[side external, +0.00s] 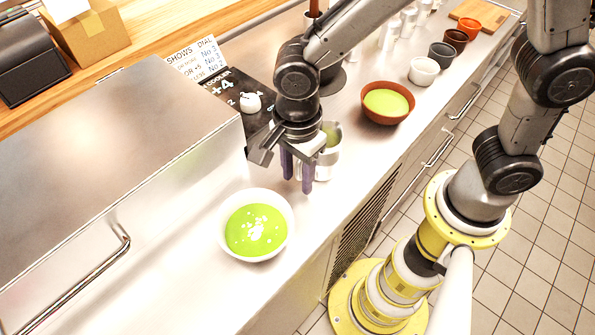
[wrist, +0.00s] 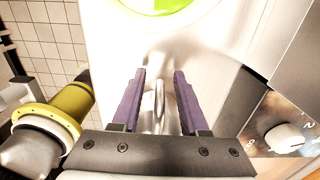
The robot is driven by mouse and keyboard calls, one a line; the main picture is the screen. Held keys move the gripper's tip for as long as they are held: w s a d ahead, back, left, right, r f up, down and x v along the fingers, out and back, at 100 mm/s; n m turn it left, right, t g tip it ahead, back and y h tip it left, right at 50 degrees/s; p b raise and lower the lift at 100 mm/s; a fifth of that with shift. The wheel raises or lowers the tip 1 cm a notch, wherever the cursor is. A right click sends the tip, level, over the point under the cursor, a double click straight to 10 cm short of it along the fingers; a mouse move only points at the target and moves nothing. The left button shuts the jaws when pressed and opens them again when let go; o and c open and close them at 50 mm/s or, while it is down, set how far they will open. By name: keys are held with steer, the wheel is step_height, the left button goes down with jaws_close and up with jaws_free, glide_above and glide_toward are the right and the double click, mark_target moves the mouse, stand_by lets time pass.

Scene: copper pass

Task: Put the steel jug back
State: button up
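The steel jug (side external: 328,158) stands upright on the steel counter (side external: 185,262), with something greenish inside its mouth. My gripper (side external: 297,184) is low over the counter, directly in front of the jug in the side view and partly covering it. Its two purple fingers point down and stand apart. In the wrist view the fingers of my gripper (wrist: 160,74) have a gap between them. A narrow shiny upright shape, perhaps the jug's handle (wrist: 159,103), shows in that gap, with space beside it. Most of the jug is hidden in the wrist view.
A white bowl of green soup (side external: 257,225) stands near the front. A brown bowl of green soup (side external: 387,103) is farther back, near several small pots (side external: 423,71). A black panel with a white dial (side external: 250,103) and a large steel box (side external: 110,165) border the left.

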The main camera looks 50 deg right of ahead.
step_height(320, 180, up, 12)
steer(key=shift+r, duration=0.2)
steer(key=s+d+r+n+t, duration=0.1)
steer(key=s+d+n+t, duration=0.1)
steer(key=s+d+n, duration=0.3)
steer(key=s+d+r+n+t, duration=0.1)
steer(key=s+d+n+t, duration=0.2)
steer(key=d+n, duration=1)
steer(key=s+d, duration=0.2)
steer(key=shift+d+t, duration=0.3)
steer(key=shift+d, duration=0.1)
